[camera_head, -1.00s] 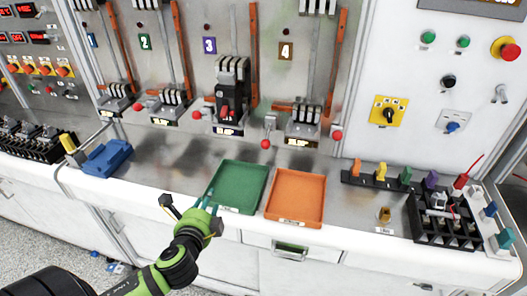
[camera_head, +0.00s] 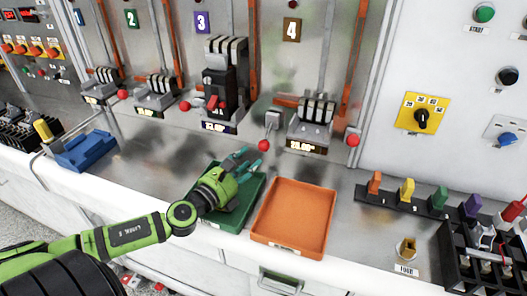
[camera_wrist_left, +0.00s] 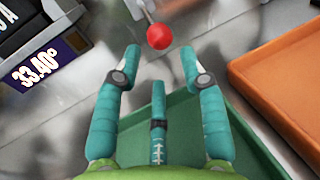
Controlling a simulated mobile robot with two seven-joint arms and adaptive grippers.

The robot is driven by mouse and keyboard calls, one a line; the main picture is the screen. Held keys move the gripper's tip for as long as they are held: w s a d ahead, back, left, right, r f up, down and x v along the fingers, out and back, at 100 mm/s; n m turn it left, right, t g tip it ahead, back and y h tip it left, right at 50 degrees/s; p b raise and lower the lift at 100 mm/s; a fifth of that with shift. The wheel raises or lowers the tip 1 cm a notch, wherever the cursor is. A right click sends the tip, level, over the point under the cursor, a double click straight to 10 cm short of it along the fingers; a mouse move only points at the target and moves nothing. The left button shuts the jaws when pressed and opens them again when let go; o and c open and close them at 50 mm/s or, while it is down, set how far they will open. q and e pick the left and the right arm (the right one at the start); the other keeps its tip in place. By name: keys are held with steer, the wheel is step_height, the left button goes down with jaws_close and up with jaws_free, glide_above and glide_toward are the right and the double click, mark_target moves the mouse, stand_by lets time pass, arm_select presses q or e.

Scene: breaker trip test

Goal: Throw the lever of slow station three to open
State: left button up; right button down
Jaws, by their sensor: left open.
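Station three, marked by a purple 3 plate (camera_head: 202,22), holds a black breaker unit (camera_head: 217,88) with a red switch on its front. Its purple-edged display (camera_head: 220,126) reads about 33.40° in the left wrist view (camera_wrist_left: 38,68). To its right, a lever with a red ball knob (camera_head: 265,145) sticks out low toward me from a grey box (camera_head: 273,118). My left gripper (camera_head: 249,162) is open and empty above the green tray, just short of the knob. In the left wrist view the knob (camera_wrist_left: 159,36) lies just beyond the open fingertips (camera_wrist_left: 160,56), apparently not touched.
The green tray (camera_head: 207,222) lies under my left gripper, with an orange tray (camera_head: 292,219) beside it. Station four's display and red knob (camera_head: 352,140) are to the right. A blue block (camera_head: 86,152) sits at left. Coloured plugs (camera_head: 407,189) stand at right.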

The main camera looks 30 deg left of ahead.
mark_target(261, 148)
arm_select(q)
steer(key=shift+w+r, duration=0.15)
steer(key=shift+w, duration=0.35)
steer(key=w+p, duration=0.1)
steer(key=w, duration=0.3)
steer(key=shift+w+p, duration=0.35)
steer(key=shift+w, duration=0.05)
steer(key=shift+w+d, duration=0.1)
steer(key=shift+w, duration=0.35)
jaws_close()
arm_select(e)
steer(key=shift+w+a+r, duration=0.15)
steer(key=shift+w+r, duration=0.05)
steer(key=shift+r, duration=0.3)
steer(key=shift+w+a+r, duration=0.1)
steer(key=shift+w+r, duration=0.05)
steer(key=shift+r, duration=0.35)
